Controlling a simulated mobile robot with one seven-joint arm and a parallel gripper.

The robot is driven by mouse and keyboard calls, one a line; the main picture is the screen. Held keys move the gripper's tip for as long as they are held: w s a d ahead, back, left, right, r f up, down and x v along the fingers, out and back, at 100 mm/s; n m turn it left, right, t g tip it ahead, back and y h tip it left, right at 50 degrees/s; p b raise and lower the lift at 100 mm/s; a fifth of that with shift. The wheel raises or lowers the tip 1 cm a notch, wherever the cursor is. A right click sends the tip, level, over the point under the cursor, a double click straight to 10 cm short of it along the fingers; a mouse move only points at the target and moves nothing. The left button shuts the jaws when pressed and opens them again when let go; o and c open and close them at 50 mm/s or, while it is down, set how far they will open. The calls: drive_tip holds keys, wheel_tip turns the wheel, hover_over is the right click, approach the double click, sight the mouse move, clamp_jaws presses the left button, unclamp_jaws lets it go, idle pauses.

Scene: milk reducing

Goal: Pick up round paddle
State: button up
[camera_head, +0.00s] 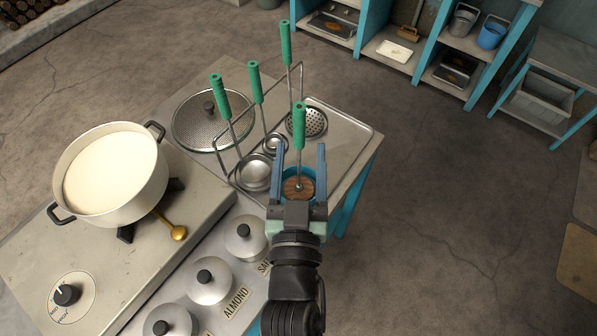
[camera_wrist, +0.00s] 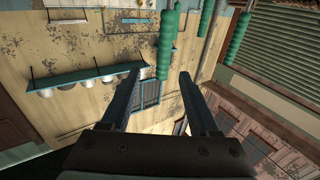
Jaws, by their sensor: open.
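The round paddle appears to be the utensil with a green handle (camera_head: 299,125), a thin rod and a brown round end. The end sits within a blue rim at the right front of the utensil rack and is partly hidden by my gripper. My gripper (camera_head: 301,147) is open and empty, its two fingers on either side of the rod in the head view, below the handle. I cannot tell the depth between them. In the wrist view a green handle (camera_wrist: 166,45) hangs just beyond the gap between my fingertips (camera_wrist: 158,74).
Other green-handled tools, two ladles (camera_head: 255,172) and a perforated skimmer (camera_head: 306,122), stand close by on the rack. A white milk pot (camera_head: 112,172) sits on the stove at left. Lidded canisters (camera_head: 210,281) line the front.

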sight(299, 119)
drive_tip(key=shift+g, duration=0.3)
drive_tip(key=w+f+p, duration=0.1)
drive_tip(key=w, duration=0.2)
drive_tip(key=w+f+p, duration=0.1)
drive_tip(key=w, duration=0.3)
drive_tip(key=w+f, duration=0.1)
drive_tip(key=w, duration=0.2)
drive_tip(key=shift+w+p, duration=0.4)
clamp_jaws()
